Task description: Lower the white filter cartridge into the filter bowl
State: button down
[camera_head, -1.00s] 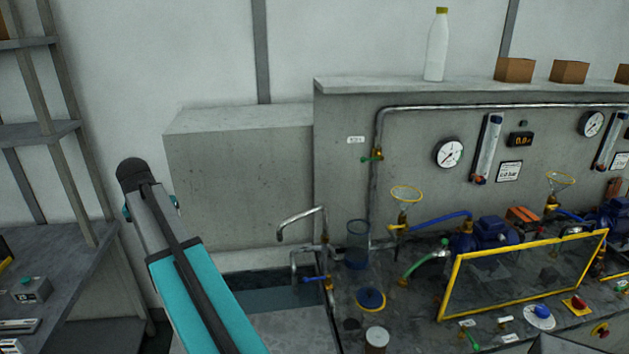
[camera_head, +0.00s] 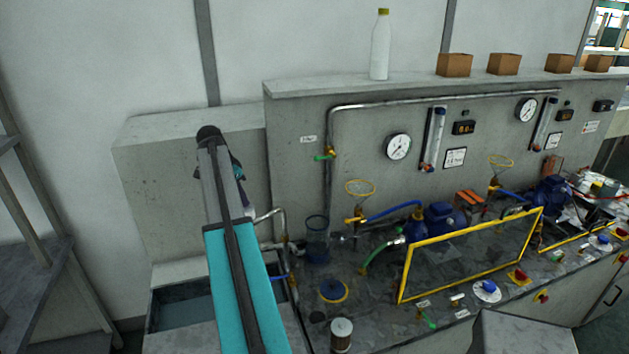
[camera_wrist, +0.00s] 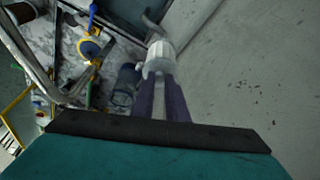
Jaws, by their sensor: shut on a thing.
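The white filter cartridge (camera_wrist: 160,56), ribbed and pale, shows at the tips of my gripper (camera_wrist: 160,76) in the wrist view. The dark purple fingers are shut on it. The filter bowl (camera_head: 317,240), a clear bluish open-topped cylinder, stands on the bench just right of my arm. It also shows in the wrist view (camera_wrist: 126,84), left of and beyond the cartridge. The cartridge is apart from the bowl and off to its side in that view.
A bent metal pipe (camera_head: 268,214) stands beside the bowl. A blue disc with a yellow rim (camera_head: 333,290) and a pale-topped cylinder (camera_head: 341,334) sit in front. A yellow-framed guard (camera_head: 470,255) and pumps are to the right. A sink (camera_head: 181,305) lies left.

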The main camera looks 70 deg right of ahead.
jog(key=s+d+m+p, duration=0.1)
jog(key=s+d+m, duration=0.3)
jog(key=s+d, duration=0.4)
jog(key=s+d+m+g+y+p, duration=0.1)
jog(key=s+d+m+p, duration=0.1)
jog(key=s+d, duration=0.6)
jog(key=s+r+m, duration=0.1)
jog(key=s, duration=0.3)
jog(key=shift+s+m+g+y, duration=0.2)
jog(key=shift+m+g+y, duration=0.1)
jog(key=shift+m, duration=0.1)
jog(key=shift+a+f, duration=0.1)
jog(key=shift+f, duration=0.1)
jog(key=shift+f, duration=1.5)
jog(key=shift+f+b, duration=3.25)
jog(key=shift+f, duration=3)
